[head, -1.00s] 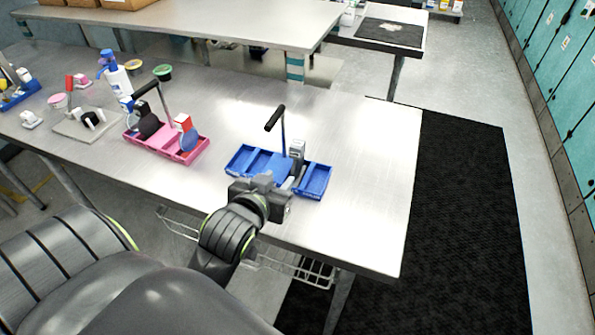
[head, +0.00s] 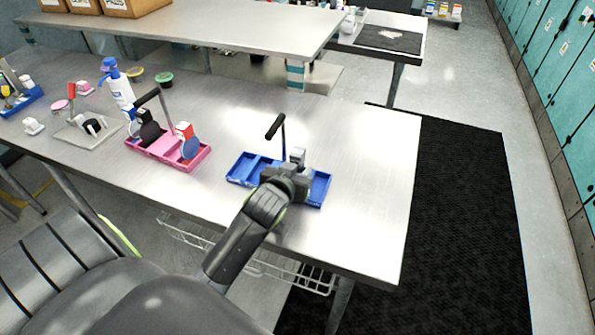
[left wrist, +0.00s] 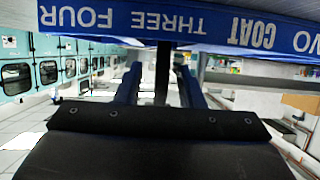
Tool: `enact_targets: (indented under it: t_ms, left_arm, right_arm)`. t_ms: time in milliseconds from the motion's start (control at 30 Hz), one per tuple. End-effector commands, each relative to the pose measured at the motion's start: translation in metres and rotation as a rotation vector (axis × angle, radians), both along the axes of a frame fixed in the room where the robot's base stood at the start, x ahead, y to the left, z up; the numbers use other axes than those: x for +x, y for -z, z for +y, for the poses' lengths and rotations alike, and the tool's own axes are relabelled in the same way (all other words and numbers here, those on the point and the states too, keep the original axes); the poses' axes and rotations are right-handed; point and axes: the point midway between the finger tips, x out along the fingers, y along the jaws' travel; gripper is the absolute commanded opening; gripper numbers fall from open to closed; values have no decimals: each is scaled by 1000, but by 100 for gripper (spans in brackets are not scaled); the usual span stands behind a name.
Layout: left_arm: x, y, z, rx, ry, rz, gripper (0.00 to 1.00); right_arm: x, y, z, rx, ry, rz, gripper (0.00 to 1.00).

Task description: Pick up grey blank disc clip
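A blue tray (head: 240,168) with several compartments and an upright black-handled post (head: 275,127) stands near the table's right end. A small grey-white item (head: 298,156) stands in it, partly hidden behind my left gripper (head: 287,184). I cannot tell whether this is the grey blank disc clip. My left gripper is over the tray's right front part. In the left wrist view the two fingers (left wrist: 160,85) stand apart, with a dark upright bar showing between them. The tray's lettered blue wall (left wrist: 200,25) fills the top of that view, upside down. My right gripper is not in view.
A pink tray (head: 148,152) with a black disc, a blue disc and a handle stands to the left. The table's right end is clear.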

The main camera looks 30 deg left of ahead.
Motion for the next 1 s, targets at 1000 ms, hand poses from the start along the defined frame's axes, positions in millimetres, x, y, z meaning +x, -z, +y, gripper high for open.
enact_targets:
  t_ms: [1000]
  left_arm:
    - [20,9,5,-1,1,0,0]
  right_arm:
    - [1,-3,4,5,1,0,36]
